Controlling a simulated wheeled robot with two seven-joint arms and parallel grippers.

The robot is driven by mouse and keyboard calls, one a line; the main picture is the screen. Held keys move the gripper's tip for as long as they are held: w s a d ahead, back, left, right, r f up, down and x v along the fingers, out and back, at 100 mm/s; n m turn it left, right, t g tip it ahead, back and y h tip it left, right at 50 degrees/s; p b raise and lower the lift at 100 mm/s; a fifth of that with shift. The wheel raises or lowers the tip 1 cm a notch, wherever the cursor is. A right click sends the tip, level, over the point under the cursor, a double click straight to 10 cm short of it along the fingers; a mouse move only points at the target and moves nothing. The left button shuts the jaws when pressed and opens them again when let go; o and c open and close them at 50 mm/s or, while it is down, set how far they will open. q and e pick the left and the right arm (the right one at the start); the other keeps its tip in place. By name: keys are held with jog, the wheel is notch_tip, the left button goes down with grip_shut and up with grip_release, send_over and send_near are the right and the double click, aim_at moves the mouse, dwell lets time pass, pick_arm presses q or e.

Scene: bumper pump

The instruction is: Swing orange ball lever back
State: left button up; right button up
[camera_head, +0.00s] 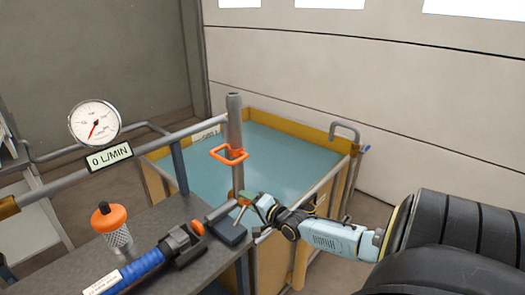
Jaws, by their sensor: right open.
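A small orange ball (197,228) shows near the right end of the dark bench, close to a black clamp-like part and a dark block. It looks like the end of the lever, but how it joins the rods beside it is too small to tell. My right gripper (245,208) reaches in from the right and is open. Its fingertips are just right of the dark block, a short way right of the orange ball, with no clear contact with it. My left gripper is not in view.
An orange looped handle (229,154) sits on an upright grey pipe. A gauge (95,123) and a "0 L/MIN" display (109,157) are at left. An orange-capped container (111,222) and a blue handle (140,268) are on the bench (75,268). A blue-floored bin (290,150) stands behind.

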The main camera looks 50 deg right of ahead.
jog(key=p+v, duration=0.3)
jog(key=v, duration=1)
jog(key=shift+f, duration=0.1)
jog(key=s+a+f+n+g, duration=0.2)
jog(key=s+f, duration=0.2)
jog(key=f, duration=0.4)
jog(key=s+a+f+n+g, duration=0.2)
jog(key=s+f+n+g, duration=0.15)
jog(key=f, duration=0.45)
jog(key=s+a+f+n+g, duration=0.1)
jog(key=s+a+f, duration=0.25)
jog(key=f, duration=0.35)
jog(key=s+a+f+n+g+y, duration=0.1)
jog(key=s+a+f+n+g, duration=0.3)
jog(key=s+a, duration=0.6)
jog(key=s+a+f+n+g+y, duration=0.1)
jog(key=s+a+f+n+g, duration=0.3)
jog(key=s+a+f+n, duration=0.4)
notch_tip(320, 180, down, 4)
jog(key=shift+s+a+r, duration=0.2)
jog(key=shift+s+a, duration=0.7)
jog(key=shift+s, duration=0.3)
jog(key=shift+g, duration=0.25)
